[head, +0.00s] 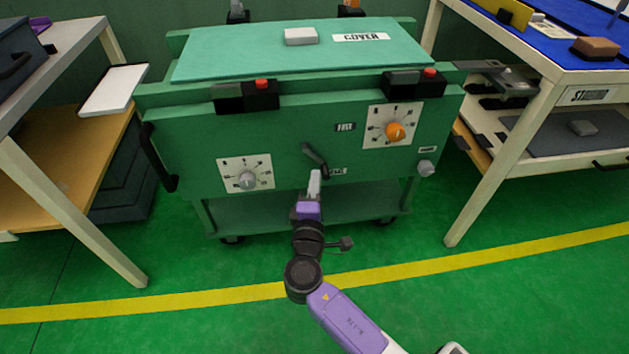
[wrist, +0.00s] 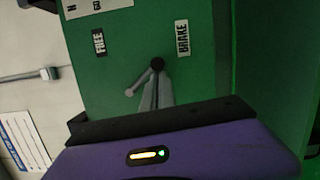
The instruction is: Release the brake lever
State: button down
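The brake lever (head: 314,157) is a short dark lever on the front of the green cart. In the head view it slants from a lower-right pivot to an upper-left end. In the wrist view the lever (wrist: 138,83) runs from a dark round pivot down-left to a pale tip. A FREE label (wrist: 98,42) is left of it and a BRAKE label (wrist: 182,38) right. My gripper (head: 315,174) is in front of the cart, just below the lever. In the wrist view its grey fingers (wrist: 157,92) look together and empty, beside the lever; contact cannot be told.
The cart front also has a grey-knob dial (head: 247,180), an orange-knob dial (head: 395,131), a small grey knob (head: 426,167) and a dark side handle (head: 159,158). A cover panel (head: 240,60) lies on top. Benches stand left and right; green floor in front is open.

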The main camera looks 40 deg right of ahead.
jog(key=shift+s+d, duration=0.1)
jog(key=shift+d, duration=0.05)
jog(key=n, duration=0.1)
jog(key=d+n, duration=0.1)
jog(key=n, duration=0.1)
jog(key=s+r+n+t+p, duration=0.1)
jog(key=shift+d+n+h, duration=0.3)
jog(key=shift+d, duration=0.1)
jog(key=n, duration=0.1)
jog(key=r+n, duration=0.1)
jog(key=n, duration=0.1)
jog(key=d+n+t, duration=0.1)
jog(key=shift+s+r+n+p, duration=0.3)
jog(key=shift+s+r, duration=0.05)
jog(key=shift+s, duration=0.05)
jog(key=s+a+f+b, duration=0.1)
jog(key=s+a+f, duration=0.3)
jog(key=s+a, duration=0.2)
jog(key=a, duration=0.2)
jog(key=shift+a+f, duration=0.35)
jog(key=shift+f, duration=0.05)
